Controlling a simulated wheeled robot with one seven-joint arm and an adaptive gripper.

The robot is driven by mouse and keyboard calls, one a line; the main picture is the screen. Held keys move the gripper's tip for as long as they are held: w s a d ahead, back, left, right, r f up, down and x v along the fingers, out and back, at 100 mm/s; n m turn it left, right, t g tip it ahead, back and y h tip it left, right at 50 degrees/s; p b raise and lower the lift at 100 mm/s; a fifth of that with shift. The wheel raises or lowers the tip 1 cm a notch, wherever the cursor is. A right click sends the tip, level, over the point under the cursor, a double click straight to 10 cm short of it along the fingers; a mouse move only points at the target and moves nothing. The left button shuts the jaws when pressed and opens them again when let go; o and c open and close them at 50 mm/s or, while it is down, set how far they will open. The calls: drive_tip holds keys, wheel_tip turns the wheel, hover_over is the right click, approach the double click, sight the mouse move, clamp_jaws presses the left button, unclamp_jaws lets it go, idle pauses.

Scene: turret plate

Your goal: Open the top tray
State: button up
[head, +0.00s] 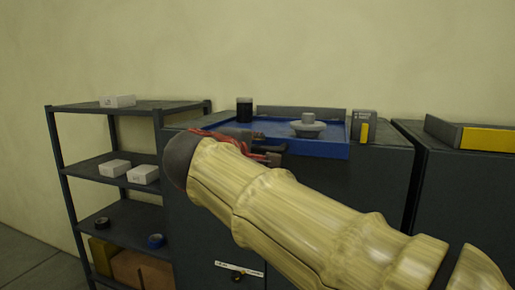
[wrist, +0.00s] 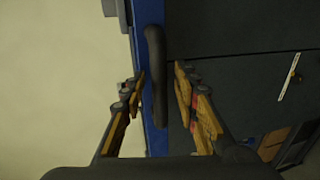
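The blue tray (head: 330,150) sits on top of a dark grey cabinet (head: 375,185). It holds a grey stepped round part (head: 307,126) and a black cylinder (head: 244,109). In the wrist view the tray's blue edge (wrist: 147,12) runs upright, with a dark rounded handle (wrist: 157,70) along it. My gripper (wrist: 158,82) is open, one finger on each side of the handle, with gaps showing. In the head view my gripper (head: 268,152) is at the tray's front edge, and my arm hides the handle and part of the cabinet front.
A dark shelf rack (head: 130,105) with white boxes and tape rolls stands to the left. A small grey-and-yellow box (head: 363,127) stands by the tray's right end. Another dark cabinet (head: 465,185) with a yellow-fronted bin (head: 485,138) is at the right.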

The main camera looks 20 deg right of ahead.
drive_tip(key=shift+s, duration=0.1)
drive_tip(key=c, duration=0.8)
idle(0.4)
